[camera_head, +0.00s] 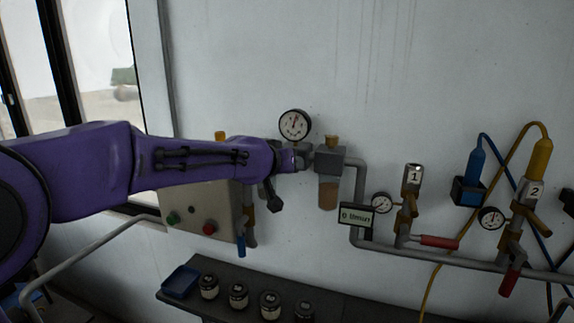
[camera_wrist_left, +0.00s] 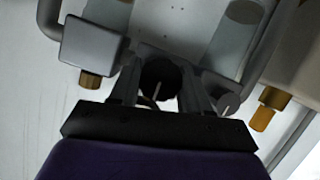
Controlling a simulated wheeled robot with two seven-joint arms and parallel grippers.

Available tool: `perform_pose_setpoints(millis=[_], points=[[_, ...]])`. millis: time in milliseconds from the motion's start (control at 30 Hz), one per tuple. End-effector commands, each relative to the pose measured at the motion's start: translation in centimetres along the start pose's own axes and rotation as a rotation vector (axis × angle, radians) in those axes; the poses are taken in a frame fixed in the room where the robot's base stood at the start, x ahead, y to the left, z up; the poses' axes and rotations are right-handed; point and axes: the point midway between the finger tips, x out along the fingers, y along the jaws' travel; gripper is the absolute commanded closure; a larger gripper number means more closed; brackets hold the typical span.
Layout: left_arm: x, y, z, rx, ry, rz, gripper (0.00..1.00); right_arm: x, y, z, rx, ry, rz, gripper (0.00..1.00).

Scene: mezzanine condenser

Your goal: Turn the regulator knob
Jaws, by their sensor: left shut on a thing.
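My left gripper (camera_head: 296,159) reaches in from the left to the wall piping, just below a round white gauge (camera_head: 294,124). In the left wrist view, its two fingers stand on either side of the dark round regulator knob (camera_wrist_left: 160,78), and the gripper (camera_wrist_left: 158,92) is shut on it. A pale line shows on the knob's lower side. In the head view the gripper hides the knob. My right gripper is in neither view.
Right of the gripper is a grey block (camera_head: 330,160) with a brass cap and a brown-filled bowl (camera_head: 328,194). A display (camera_head: 356,215) reads 0 l/min. A control box (camera_head: 195,215) is behind my forearm. A shelf (camera_head: 240,314) below holds several jars and a blue tray (camera_head: 180,281).

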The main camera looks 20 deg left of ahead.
Motion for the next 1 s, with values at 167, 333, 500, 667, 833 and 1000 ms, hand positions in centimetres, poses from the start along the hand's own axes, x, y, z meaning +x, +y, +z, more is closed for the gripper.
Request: perform_pose_setpoints(millis=[167,333,500,667,833,1000], points=[[-0.1,0.0,-0.5,0.009,0.011,-0.003,0.84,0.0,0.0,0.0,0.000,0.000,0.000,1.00],[-0.1,0.0,-0.5,0.009,0.011,-0.003,0.84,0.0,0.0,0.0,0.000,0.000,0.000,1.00],[-0.1,0.0,-0.5,0.009,0.011,-0.003,0.40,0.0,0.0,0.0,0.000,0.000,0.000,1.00],[-0.1,0.0,-0.3,0.009,0.007,-0.003,0.29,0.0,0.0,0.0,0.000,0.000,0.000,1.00],[-0.1,0.0,-0.2,0.010,0.005,-0.003,0.29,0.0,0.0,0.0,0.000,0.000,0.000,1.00],[-1.1,0.5,-0.7,0.013,0.003,0.004,0.29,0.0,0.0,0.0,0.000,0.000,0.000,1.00]])
